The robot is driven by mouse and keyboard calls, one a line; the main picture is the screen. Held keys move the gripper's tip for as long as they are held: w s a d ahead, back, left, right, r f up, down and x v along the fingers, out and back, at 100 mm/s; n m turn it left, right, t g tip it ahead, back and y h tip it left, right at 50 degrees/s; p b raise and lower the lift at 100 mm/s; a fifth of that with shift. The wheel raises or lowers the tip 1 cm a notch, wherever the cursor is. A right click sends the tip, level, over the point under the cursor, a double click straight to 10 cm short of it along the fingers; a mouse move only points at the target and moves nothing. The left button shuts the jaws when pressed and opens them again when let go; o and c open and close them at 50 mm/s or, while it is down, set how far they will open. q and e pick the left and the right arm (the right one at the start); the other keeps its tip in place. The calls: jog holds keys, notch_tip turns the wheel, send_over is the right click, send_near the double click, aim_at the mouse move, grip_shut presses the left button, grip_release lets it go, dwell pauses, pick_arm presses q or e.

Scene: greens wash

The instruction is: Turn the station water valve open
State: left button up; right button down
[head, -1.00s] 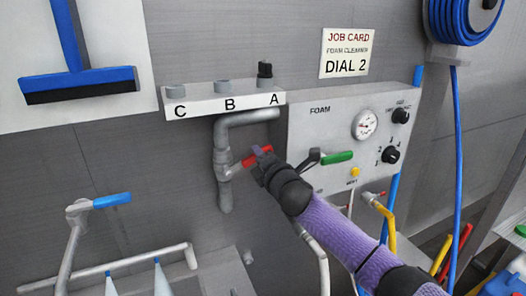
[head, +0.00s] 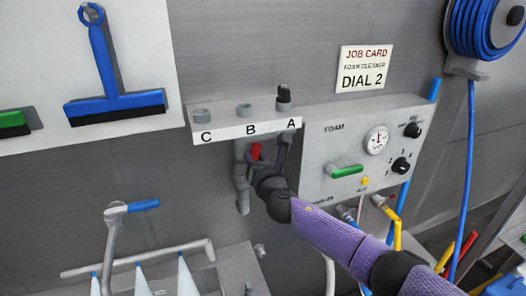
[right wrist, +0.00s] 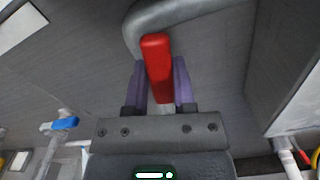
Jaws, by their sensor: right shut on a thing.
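The station water valve's red handle (head: 256,150) stands nearly upright beside the grey pipe (head: 241,178), under the shelf marked C, B, A. My right gripper (head: 260,164) is at the handle, and its arm comes in from the lower right. In the right wrist view the red handle (right wrist: 157,65) lies between the two purple fingers (right wrist: 160,82), which are shut on it. The grey pipe (right wrist: 133,32) bends behind it. The valve body is partly hidden by my gripper. My left gripper is not in view.
The foam panel (head: 325,140), with a green-handled lever (head: 347,171), gauge and black knobs, is close on the right. The lettered shelf (head: 222,128) is just above my gripper. A blue-handled tap (head: 143,205) is at lower left, apart from my arm.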

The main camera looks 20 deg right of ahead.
jog(key=shift+a+n+p, duration=0.8)
jog(key=shift+a+n, duration=0.25)
jog(key=shift+n, duration=0.35)
jog(key=shift+c, duration=2.2)
grip_release()
jog(key=shift+s+r, duration=0.1)
jog(key=shift+s, duration=0.15)
jog(key=s+p, duration=0.1)
jog(key=s, duration=0.8)
jog(key=shift+s+a, duration=0.15)
jog(key=shift+a, duration=0.15)
